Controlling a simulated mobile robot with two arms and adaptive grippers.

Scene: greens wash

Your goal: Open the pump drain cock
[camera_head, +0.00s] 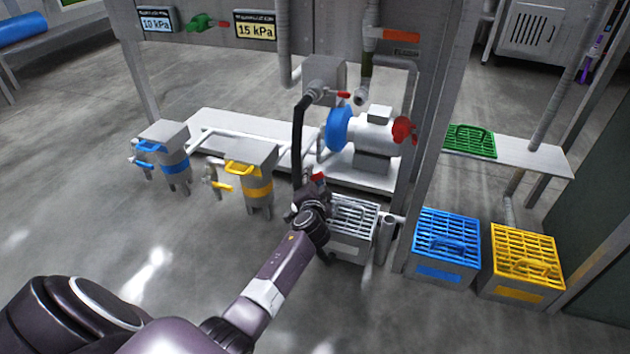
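The pump (371,134) has a white body, a blue round front (339,129) and a red part (404,130) at its right end. It stands on a grey base behind my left arm. A small red piece (318,178) shows right at my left gripper (315,190), low in front of the pump base. I cannot tell whether it is the drain cock's handle or whether the gripper touches it. The fingers are small and dark, and their opening does not show. Another red lever (340,95) sits on the grey box above the pump. My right gripper is out of view.
A grey grated crate (352,236) stands close beside my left wrist. Blue (443,270) and yellow (521,293) grated crates stand to the right. Blue-banded (176,170) and yellow-banded (260,189) canisters stand left. A black hose (298,145) hangs behind my gripper. The left floor is clear.

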